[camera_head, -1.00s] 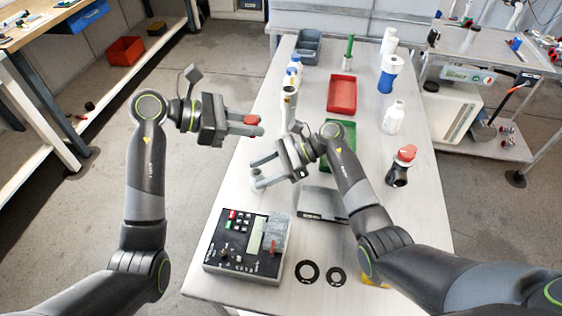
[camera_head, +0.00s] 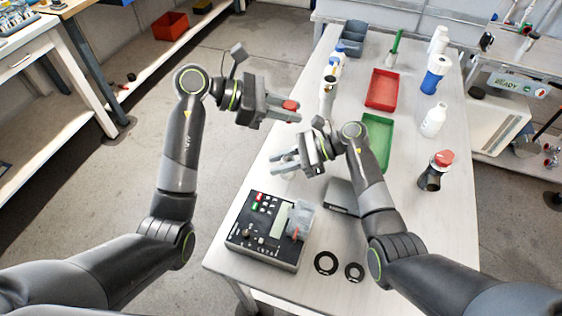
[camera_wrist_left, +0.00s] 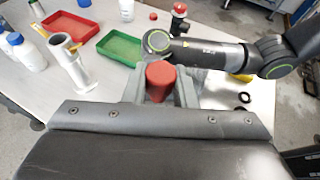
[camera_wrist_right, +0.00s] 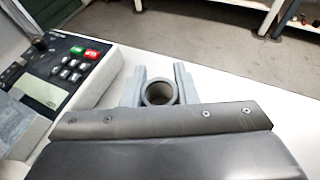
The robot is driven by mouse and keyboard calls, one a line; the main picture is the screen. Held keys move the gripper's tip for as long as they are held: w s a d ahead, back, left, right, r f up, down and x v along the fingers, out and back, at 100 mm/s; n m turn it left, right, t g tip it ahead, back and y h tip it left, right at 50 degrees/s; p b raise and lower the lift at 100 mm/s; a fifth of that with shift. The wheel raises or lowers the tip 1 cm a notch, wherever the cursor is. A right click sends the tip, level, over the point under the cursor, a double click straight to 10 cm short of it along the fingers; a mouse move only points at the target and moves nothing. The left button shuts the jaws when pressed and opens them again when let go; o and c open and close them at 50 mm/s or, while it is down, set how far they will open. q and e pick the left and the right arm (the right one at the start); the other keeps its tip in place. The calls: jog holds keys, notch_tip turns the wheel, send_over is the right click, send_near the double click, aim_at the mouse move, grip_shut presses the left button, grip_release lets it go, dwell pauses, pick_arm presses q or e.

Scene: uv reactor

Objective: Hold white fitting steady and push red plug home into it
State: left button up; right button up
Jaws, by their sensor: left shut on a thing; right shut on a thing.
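My left gripper (camera_head: 292,112) is shut on the red plug (camera_head: 290,105), above the left side of the table. In the left wrist view the red plug (camera_wrist_left: 160,80) sits between the two grey fingers. My right gripper (camera_head: 283,161) is lower and nearer, shut on a short, light, ring-shaped piece, the white fitting (camera_wrist_right: 159,92). In the right wrist view its round, open mouth shows between the fingers. In the head view the fingers mostly hide it. The plug and the fitting are apart.
A button console (camera_head: 266,231) and two black rings (camera_head: 326,263) lie on the near table (camera_head: 225,270). A white tube (camera_head: 328,92) stands on the table's left side. A green tray (camera_head: 377,140), a red tray (camera_head: 381,89) and several bottles stand farther back.

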jog(key=shift+f, duration=0.15)
jog(key=o, duration=1.1)
jog(key=shift+c, duration=0.2)
jog(key=shift+d, duration=0.15)
